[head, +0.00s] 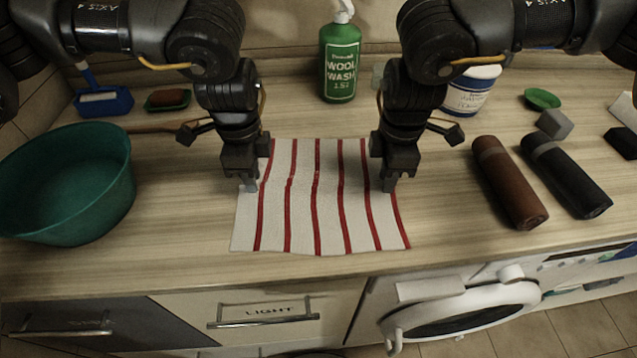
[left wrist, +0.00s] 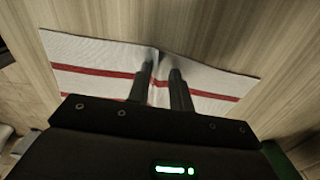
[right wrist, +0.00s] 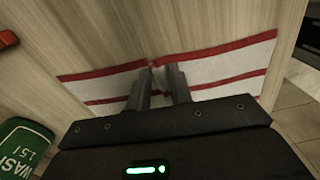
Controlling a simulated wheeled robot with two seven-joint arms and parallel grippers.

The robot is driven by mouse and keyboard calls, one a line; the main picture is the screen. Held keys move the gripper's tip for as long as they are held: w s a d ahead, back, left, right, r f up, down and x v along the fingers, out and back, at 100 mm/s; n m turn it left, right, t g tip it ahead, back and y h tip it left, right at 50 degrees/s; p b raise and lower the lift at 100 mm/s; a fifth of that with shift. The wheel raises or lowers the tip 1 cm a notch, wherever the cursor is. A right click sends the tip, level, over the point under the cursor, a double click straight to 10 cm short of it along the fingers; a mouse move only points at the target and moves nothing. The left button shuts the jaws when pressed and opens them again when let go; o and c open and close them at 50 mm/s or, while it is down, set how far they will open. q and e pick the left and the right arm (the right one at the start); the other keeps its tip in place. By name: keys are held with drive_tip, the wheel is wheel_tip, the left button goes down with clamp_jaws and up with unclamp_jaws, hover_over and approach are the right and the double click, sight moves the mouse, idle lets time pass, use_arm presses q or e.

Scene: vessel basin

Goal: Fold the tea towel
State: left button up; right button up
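The tea towel (head: 303,215) is white with red stripes and lies spread on the worktop, its stripes kinking between my grippers. My left gripper (head: 250,186) points down at the towel's left edge. My right gripper (head: 389,184) points down at its right edge. In the left wrist view, the towel (left wrist: 95,52) rises in a crease between the close-set fingers (left wrist: 161,75). In the right wrist view, the towel (right wrist: 230,65) also kinks between the narrowly spaced fingers (right wrist: 163,75). Both grippers appear shut on the cloth; the fingertip contact is partly hidden.
A teal basin (head: 70,185) stands at the left. A green wool wash bottle (head: 340,65) and a white tub (head: 470,92) stand behind. A brown roll (head: 508,182) and a black roll (head: 565,175) lie at the right. The worktop's front edge is just below the towel.

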use_arm(q)
clamp_jaws()
use_arm(e)
clamp_jaws()
